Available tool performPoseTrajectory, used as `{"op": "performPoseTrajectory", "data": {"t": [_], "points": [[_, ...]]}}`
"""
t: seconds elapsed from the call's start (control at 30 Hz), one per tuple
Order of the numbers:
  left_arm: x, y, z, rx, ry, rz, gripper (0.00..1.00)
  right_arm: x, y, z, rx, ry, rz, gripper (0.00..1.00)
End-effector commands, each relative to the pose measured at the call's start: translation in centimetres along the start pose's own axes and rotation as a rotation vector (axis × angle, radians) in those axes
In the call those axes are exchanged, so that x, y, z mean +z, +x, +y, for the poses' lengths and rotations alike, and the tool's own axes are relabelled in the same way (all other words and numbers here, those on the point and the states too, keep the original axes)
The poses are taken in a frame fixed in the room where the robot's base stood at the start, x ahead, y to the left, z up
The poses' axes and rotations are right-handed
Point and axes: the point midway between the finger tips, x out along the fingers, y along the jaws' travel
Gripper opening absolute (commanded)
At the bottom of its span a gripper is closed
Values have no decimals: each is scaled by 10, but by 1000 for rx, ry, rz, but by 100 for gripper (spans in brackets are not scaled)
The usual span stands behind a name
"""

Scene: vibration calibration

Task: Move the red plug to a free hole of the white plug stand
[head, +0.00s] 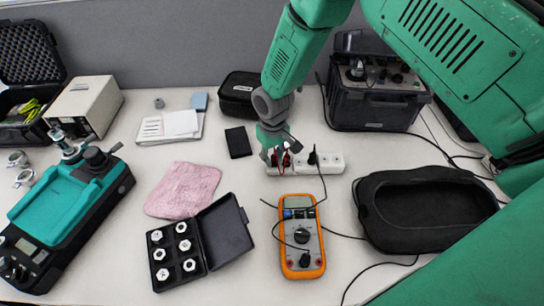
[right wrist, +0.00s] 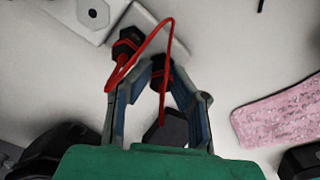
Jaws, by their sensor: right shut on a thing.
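The white plug stand (head: 336,162) lies on the table below my right gripper (head: 277,158). A black plug (head: 312,158) stands near its middle. The red plug (head: 286,160) is at the stand's left part, partly hidden by my right gripper. In the right wrist view, my right gripper (right wrist: 157,76) is shut on a dark plug with red parts (right wrist: 162,73). A second red-and-black plug (right wrist: 127,43) is beside it at the stand (right wrist: 148,20), and a red cable loops between them. I cannot tell whether the held plug is seated. My left gripper is out of view.
An orange multimeter (head: 301,236) lies in front of the stand, with black cables around it. A black tray (head: 425,210) is to the right, a pink cloth (head: 184,189) and an open black case (head: 224,231) to the left. A small black block (head: 238,142) lies left of the stand.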

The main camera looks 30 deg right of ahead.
Motion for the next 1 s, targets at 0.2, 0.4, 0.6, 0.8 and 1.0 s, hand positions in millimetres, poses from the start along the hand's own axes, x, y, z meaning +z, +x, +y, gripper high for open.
{"op": "performPoseTrajectory", "data": {"t": [0.2, 0.4, 0.6, 0.8, 1.0], "points": [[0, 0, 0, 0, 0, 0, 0, 0, 0, 2, 3, 1, -1, 0], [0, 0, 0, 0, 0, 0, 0, 1, 1, 2, 3, 1, -1, 0], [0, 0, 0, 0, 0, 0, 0, 1, 3, 2, 2, 1, -2, 0], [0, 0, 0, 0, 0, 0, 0, 1, 3, 2, 2, 1, -2, 40], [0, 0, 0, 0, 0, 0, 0, 0, 2, 1, 2, 1, -1, 40]]}}
